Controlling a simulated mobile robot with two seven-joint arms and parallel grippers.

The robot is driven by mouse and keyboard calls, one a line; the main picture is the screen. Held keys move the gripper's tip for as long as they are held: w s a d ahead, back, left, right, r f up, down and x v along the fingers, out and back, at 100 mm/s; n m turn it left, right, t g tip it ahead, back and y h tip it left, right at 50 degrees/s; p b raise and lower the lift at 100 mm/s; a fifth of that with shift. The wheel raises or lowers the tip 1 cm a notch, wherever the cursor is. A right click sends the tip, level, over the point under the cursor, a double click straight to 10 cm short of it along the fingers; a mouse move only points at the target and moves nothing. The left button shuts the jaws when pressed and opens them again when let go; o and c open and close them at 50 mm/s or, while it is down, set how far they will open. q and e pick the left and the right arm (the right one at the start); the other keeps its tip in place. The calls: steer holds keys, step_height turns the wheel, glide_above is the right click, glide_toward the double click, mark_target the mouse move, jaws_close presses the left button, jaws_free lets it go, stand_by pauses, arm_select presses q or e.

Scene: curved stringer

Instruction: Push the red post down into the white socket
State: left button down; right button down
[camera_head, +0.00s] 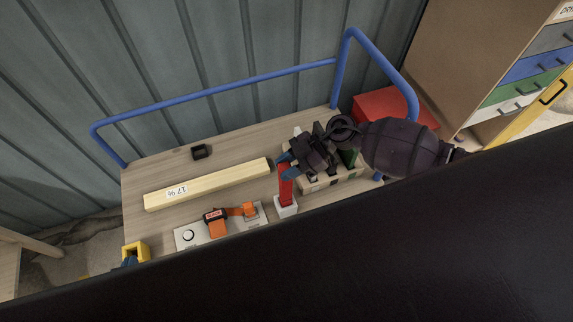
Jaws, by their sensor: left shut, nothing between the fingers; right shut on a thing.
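The red post (286,192) stands nearly upright with its lower end at the white socket (287,208). How deep it sits in the socket is hard to tell. My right gripper (285,166) reaches in from the right and is shut on the upper part of the red post, partly hiding its top. My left gripper (129,262) shows only as a small blue and dark piece at the lower left, shut and empty, away from the post. The rest of it is hidden behind the large dark shape across the bottom.
A wooden bar (220,184) with a label lies on the table (150,172). A grey plate (187,245) with orange clamps lies left of the socket. A slotted block (318,184) stands close right of the post. A blue rail (220,92) edges the table.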

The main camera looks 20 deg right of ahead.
steer(key=shift+f+b, duration=0.8)
steer(key=shift+f, duration=0.9)
steer(key=c, duration=0.7)
jaws_free()
steer(key=shift+c, duration=0.2)
steer(key=v, duration=1)
steer(key=shift+d+r, duration=0.2)
steer(key=shift+d, duration=0.15)
